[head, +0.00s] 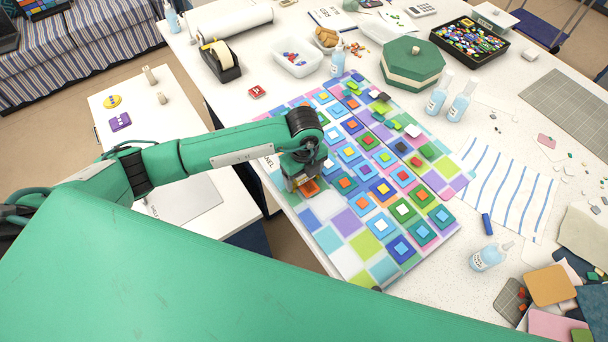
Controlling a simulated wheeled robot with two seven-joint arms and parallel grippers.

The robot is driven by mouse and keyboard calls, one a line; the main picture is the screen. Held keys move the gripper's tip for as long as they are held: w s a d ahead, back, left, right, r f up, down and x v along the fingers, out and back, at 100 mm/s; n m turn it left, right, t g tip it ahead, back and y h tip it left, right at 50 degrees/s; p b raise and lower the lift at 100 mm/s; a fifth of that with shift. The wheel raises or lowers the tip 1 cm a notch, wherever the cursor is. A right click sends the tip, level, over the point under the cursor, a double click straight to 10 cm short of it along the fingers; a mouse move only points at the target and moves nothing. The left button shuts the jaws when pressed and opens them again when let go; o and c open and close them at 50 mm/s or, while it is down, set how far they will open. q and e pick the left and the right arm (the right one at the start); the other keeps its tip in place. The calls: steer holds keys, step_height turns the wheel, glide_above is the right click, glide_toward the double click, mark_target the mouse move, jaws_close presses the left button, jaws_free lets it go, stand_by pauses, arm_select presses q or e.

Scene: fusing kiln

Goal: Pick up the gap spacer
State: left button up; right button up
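My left gripper (301,183) points down over the left edge of the tiled glass panel (327,206), close above or at an orange-centred tile (310,188). Its fingertips are small and partly hidden by the wrist, so I cannot tell whether they are open or shut, or whether they hold anything. I cannot pick out the gap spacer with certainty; it may be hidden under the gripper. A small dark blue bar (487,224) lies on the white table right of the panel. My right gripper is out of view.
A green hexagonal box (412,65) and several spray bottles (460,102) stand behind the panel. A black tray of glass pieces (468,41) is at the back right. A striped cloth (507,190) lies to the right. A lower white side table (135,100) stands at left.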

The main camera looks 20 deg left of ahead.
arm_select(q)
steer(key=c, duration=0.3)
steer(key=shift+c, duration=0.2)
steer(key=shift+r, duration=0.15)
